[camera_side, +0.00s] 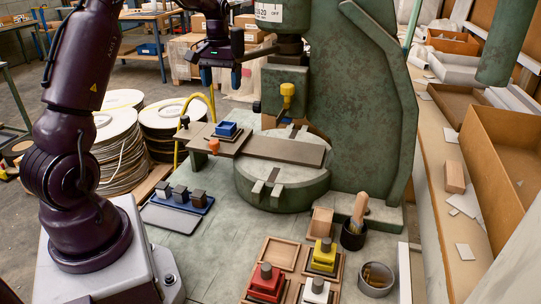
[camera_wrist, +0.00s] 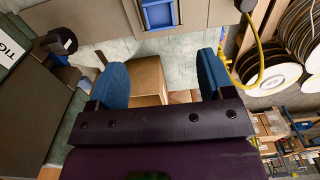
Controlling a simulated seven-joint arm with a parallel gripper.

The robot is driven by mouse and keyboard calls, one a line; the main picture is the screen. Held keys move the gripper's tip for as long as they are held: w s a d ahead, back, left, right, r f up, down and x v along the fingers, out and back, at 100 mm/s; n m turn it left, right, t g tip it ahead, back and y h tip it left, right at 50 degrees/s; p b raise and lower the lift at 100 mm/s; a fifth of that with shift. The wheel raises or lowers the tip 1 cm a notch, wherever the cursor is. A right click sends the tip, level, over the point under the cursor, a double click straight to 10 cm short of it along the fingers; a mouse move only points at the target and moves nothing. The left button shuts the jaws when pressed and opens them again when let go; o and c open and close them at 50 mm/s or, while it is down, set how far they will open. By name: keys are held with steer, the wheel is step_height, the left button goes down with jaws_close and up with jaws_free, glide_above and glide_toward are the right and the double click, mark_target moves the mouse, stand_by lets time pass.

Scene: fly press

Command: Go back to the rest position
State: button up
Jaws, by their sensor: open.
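My gripper (camera_side: 221,77) hangs in the air in front of the green fly press (camera_side: 350,100), above and left of its round bed. Its two blue fingers are apart with nothing between them. In the wrist view the open fingers (camera_wrist: 163,78) stand either side of a cardboard box seen in the background.
A blue tray (camera_side: 205,207) with dark blocks lies at the front left of the bench. Red (camera_side: 266,284), yellow (camera_side: 323,257) and white (camera_side: 316,292) pieces sit in wooden trays at the front. A brush cup (camera_side: 353,236) stands to the right. A yellow hose (camera_side: 180,150) rises left of the slide plate.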

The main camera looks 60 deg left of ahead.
steer(key=s+d+r+t+y, duration=0.1)
steer(key=s+d+r+y, duration=0.1)
steer(key=s+d+r, duration=0.4)
steer(key=s+d+r+t+y, duration=0.15)
steer(key=d+r, duration=0.25)
steer(key=r, duration=0.5)
steer(key=s+d+f+m+t+h, duration=0.1)
steer(key=s+d+f+m, duration=0.1)
steer(key=d, duration=0.4)
steer(key=s+d+f+m+t+h, duration=0.1)
steer(key=s+d+f+m, duration=0.1)
steer(key=d, duration=0.5)
steer(key=s+d+f+m+t+h, duration=0.1)
steer(key=s+d+f+m, duration=0.1)
steer(key=d+m, duration=0.3)
steer(key=shift+s+d+f, duration=0.25)
steer(key=shift+s+d, duration=0.45)
steer(key=shift+d, duration=0.55)
